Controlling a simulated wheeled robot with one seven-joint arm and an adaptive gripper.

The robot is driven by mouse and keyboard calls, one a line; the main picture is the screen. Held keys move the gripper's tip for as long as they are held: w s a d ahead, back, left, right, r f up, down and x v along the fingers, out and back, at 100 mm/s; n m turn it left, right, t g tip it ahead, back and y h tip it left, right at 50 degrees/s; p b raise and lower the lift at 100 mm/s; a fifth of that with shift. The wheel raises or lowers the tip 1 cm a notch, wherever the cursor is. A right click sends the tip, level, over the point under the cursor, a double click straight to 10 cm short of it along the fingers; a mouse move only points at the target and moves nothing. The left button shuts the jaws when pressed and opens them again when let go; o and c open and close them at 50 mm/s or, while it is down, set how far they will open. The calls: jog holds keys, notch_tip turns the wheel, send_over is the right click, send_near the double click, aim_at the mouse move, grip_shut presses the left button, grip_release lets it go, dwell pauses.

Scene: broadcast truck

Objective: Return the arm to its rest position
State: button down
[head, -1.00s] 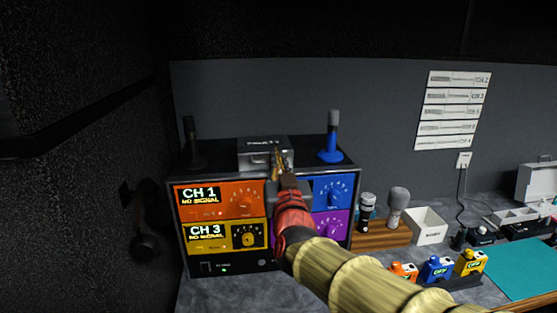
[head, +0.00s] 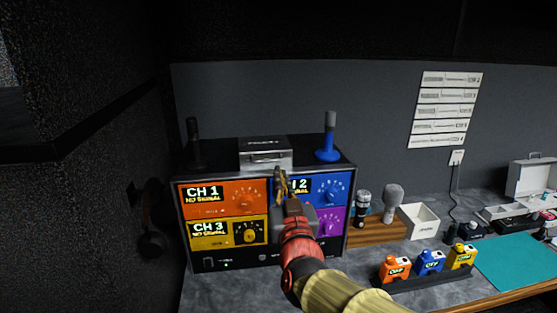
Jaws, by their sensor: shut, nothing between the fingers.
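My gripper (head: 281,180) is seen from behind in the head view, in front of the middle of the receiver rack (head: 263,259). Its fingers are shut with nothing between them. My wrist and arm come up from the bottom, hiding part of the blue CH 2 panel (head: 331,190) and most of the purple panel (head: 332,222). The orange CH 1 panel (head: 220,205) and yellow CH 3 panel (head: 215,242) show NO SIGNAL. I cannot tell how far the fingertips are from the rack front.
A metal case (head: 264,151), a dark antenna (head: 193,145) and a blue antenna (head: 328,140) stand on the rack. To the right are two microphones on a wooden block (head: 375,238), a white bin (head: 418,222), coloured packs in a black tray (head: 428,282) and a teal mat (head: 520,262).

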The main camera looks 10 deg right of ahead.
jog(key=s+a+f+n+g+y, duration=0.1)
jog(key=s+a+f+g+y, duration=0.1)
jog(key=s+f+g, duration=0.5)
jog(key=s+a+f+n+g+y, duration=0.1)
jog(key=s+a+f+g, duration=0.2)
jog(key=f, duration=0.9)
jog(key=s+d+f+g+h, duration=0.1)
jog(key=s+d+f+g, duration=0.1)
jog(key=s+d, duration=0.35)
jog(key=s+d+f+g, duration=0.1)
jog(key=s+d+g, duration=0.1)
jog(key=s, duration=0.7)
jog(key=s+d+r+m+h, duration=0.2)
jog(key=s+d+r, duration=0.2)
jog(key=s+d, duration=0.1)
jog(key=shift+s+d, duration=0.2)
jog(key=shift+d, duration=0.45)
jog(key=shift+r, duration=0.1)
